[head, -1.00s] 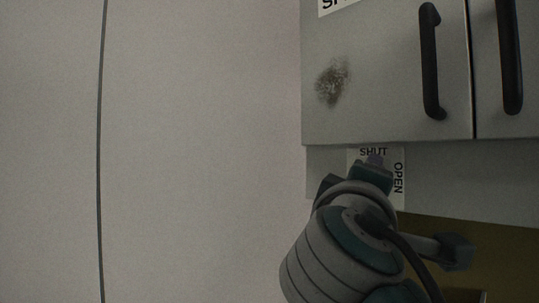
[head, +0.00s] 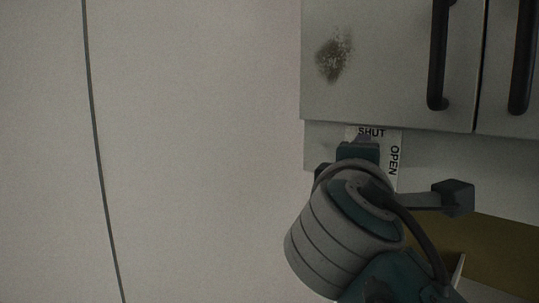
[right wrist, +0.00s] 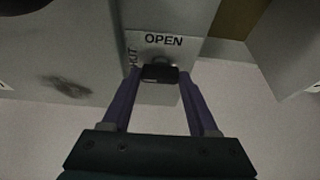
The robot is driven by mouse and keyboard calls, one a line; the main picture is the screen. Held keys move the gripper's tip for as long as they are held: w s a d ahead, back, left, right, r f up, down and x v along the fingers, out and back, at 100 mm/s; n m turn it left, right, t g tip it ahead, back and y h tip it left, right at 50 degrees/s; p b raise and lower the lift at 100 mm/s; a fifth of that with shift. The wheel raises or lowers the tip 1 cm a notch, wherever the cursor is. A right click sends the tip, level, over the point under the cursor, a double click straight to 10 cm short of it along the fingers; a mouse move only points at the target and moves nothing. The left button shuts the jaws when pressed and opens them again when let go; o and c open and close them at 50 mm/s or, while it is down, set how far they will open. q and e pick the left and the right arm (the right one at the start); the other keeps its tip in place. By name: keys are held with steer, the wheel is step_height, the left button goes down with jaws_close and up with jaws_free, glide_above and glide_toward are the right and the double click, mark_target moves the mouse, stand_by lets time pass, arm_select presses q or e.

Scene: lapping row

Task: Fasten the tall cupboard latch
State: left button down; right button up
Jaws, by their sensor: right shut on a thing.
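The latch's black handle (right wrist: 160,73) shows in the right wrist view, in front of a pale plate (right wrist: 166,97) on the grey cupboard. The plate's word OPEN is at the top of that view and SHUT is at the left. My right gripper (right wrist: 160,80) has its two purple fingers on either side of the handle and is shut on it. In the head view my right gripper (head: 361,139) is just below the word SHUT and covers the latch. OPEN reads down the plate's right side (head: 393,165). How far the handle is turned is unclear. My left gripper is not in view.
Above the plate are grey cupboard doors (head: 390,60) with black bar handles (head: 438,55); one door has a dark smudge (head: 333,55). A broad pale wall (head: 200,150) fills the left, with nothing in front of it. A brown surface (head: 500,250) shows at lower right.

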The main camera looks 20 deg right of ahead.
steer(key=shift+r, duration=0.1)
steer(key=o, duration=1.4)
steer(key=shift+s+a, duration=0.1)
steer(key=v, duration=0.9)
steer(key=shift+s+a, duration=0.25)
